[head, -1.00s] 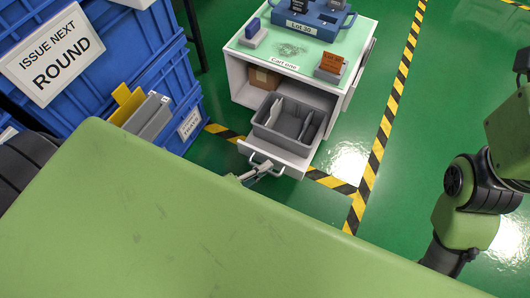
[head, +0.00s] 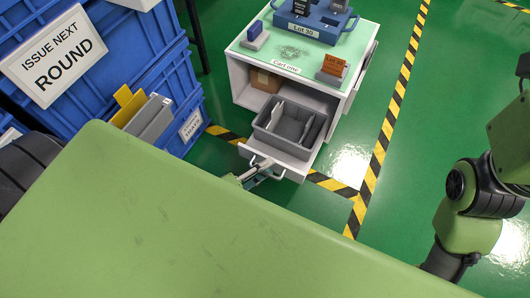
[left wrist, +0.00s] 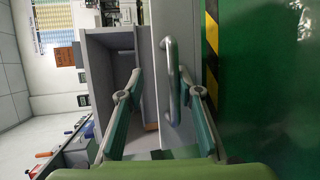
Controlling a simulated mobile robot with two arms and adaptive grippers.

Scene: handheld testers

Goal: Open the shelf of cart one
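Cart one (head: 345,95) is a white cart with a green top, labelled "Cart one". Its shelf (head: 272,161) is a pull-out drawer that stands out toward me, with a grey divided tray (head: 264,137) on it. The shelf front has a metal handle (head: 262,168), which also shows in the left wrist view (left wrist: 174,80). My left gripper (head: 258,176) is at the handle. In the left wrist view its fingers (left wrist: 163,84) are spread apart, one on each side of the shelf front and handle, with gaps visible. My right gripper is out of view.
A cardboard box (head: 266,80) is inside the cart. Blue crates (head: 140,55) stand at left. Green floor (head: 440,90) is free at right.

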